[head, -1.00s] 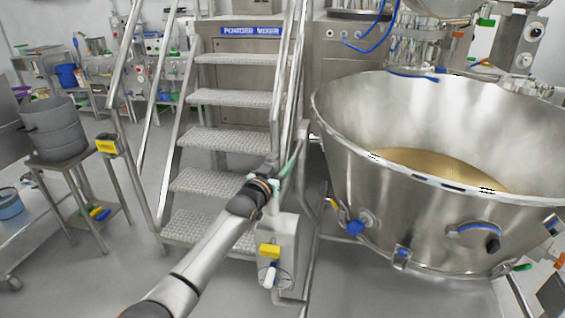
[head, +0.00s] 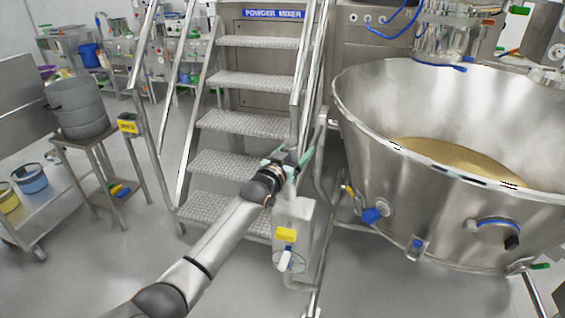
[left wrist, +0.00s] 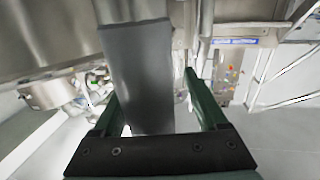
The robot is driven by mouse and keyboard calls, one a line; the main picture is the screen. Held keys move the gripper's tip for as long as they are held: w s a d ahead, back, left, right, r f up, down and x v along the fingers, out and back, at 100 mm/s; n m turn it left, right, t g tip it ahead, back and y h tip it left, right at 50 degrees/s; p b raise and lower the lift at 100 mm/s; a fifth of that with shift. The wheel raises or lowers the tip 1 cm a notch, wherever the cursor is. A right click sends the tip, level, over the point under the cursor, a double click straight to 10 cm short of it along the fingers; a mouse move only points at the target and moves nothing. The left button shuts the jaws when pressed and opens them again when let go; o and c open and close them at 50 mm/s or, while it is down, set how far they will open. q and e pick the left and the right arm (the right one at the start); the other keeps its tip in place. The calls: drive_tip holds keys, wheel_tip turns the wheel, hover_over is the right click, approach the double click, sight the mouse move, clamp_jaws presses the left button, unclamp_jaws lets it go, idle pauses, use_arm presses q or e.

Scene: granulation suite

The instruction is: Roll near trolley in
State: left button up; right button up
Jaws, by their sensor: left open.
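A steel trolley (head: 75,192) on castors stands at the left of the head view, carrying a blue-banded pail (head: 30,180) and a yellow one. A large steel bowl (head: 400,170) with tan powder inside fills the right; its base is partly out of frame. My left gripper (head: 291,158) has green fingers and is open, in front of the steps and left of the bowl. In the left wrist view, a grey flat bar (left wrist: 140,60) lies in front of or between the open fingers; I cannot tell if they touch it. My right gripper is not in view.
Metal steps (head: 240,117) with handrails rise in the middle. A steel box (head: 296,228) with a yellow label stands just below my left gripper. A stand (head: 92,140) holds grey stacked sieves (head: 80,107). Grey floor (head: 120,260) is clear at front left.

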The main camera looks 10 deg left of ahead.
use_arm(q)
drive_tip(key=p+v, duration=0.2)
drive_tip(key=v, duration=0.9)
drive_tip(key=shift+s+a, duration=0.25)
drive_tip(key=shift+a, duration=0.05)
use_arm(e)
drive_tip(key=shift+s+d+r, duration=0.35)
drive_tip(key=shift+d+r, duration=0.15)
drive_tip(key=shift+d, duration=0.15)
